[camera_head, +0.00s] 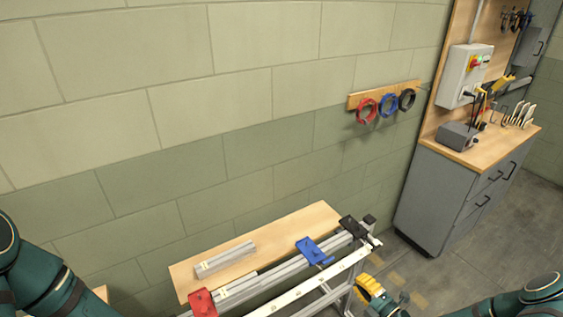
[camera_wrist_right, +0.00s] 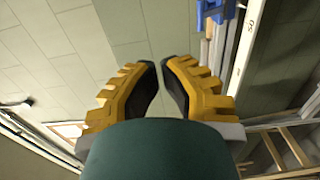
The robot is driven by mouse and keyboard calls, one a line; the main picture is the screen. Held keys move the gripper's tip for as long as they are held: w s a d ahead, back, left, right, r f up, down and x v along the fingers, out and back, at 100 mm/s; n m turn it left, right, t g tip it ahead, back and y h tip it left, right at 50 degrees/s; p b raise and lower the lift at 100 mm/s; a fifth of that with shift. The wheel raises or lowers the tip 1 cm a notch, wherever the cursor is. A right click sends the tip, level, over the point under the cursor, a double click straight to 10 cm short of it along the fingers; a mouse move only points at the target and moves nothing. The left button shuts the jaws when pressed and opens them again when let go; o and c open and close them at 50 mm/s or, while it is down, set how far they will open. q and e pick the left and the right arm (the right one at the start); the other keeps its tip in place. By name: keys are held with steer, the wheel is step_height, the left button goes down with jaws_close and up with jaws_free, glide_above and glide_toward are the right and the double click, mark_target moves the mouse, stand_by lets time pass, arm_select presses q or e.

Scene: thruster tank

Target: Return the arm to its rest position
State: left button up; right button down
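My right gripper (camera_head: 375,297) shows its yellow fingers at the bottom edge of the head view, right of the rail frame. My right arm (camera_head: 535,300) comes in from the lower right corner. In the right wrist view the gripper (camera_wrist_right: 160,70) has its two yellow fingers with black pads tilted towards each other. A narrow gap shows between the tips, with wall behind and nothing held. My left arm (camera_head: 40,265) shows as dark green links in the lower left corner. Its gripper is out of view.
A wooden bench (camera_head: 185,278) against the block wall carries a metal bar (camera_head: 225,259). Rails with a red clamp (camera_head: 203,302), blue clamp (camera_head: 314,251) and black clamp (camera_head: 353,228) run along it. A grey cabinet (camera_head: 435,205) stands at right. Floor (camera_head: 440,275) between is clear.

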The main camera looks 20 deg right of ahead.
steer(key=s+a+f+n+g+y+b, duration=0.2)
steer(key=a+n+g+y, duration=0.25)
steer(key=a+n, duration=0.35)
steer(key=s+a+f+n+g+y+b, duration=0.1)
steer(key=s+a+f+n+g+y, duration=0.15)
steer(key=a+n+g, duration=0.55)
steer(key=s+a+f+n+g+h+b, duration=0.3)
steer(key=s+a+f+n, duration=0.15)
steer(key=n, duration=0.55)
steer(key=s+a+f+n+g+h+b, duration=0.25)
steer(key=s+f+n, duration=0.2)
steer(key=n, duration=0.65)
steer(key=w+a+n+t+h, duration=0.1)
steer(key=n, duration=0.3)
steer(key=w+a+r+n+t+h+b, duration=0.1)
steer(key=n, duration=0.3)
steer(key=w+a+n+h+b, duration=0.1)
steer(key=n, duration=0.2)
steer(key=shift+w+r+n+t, duration=0.25)
steer(key=shift+n+t, duration=0.15)
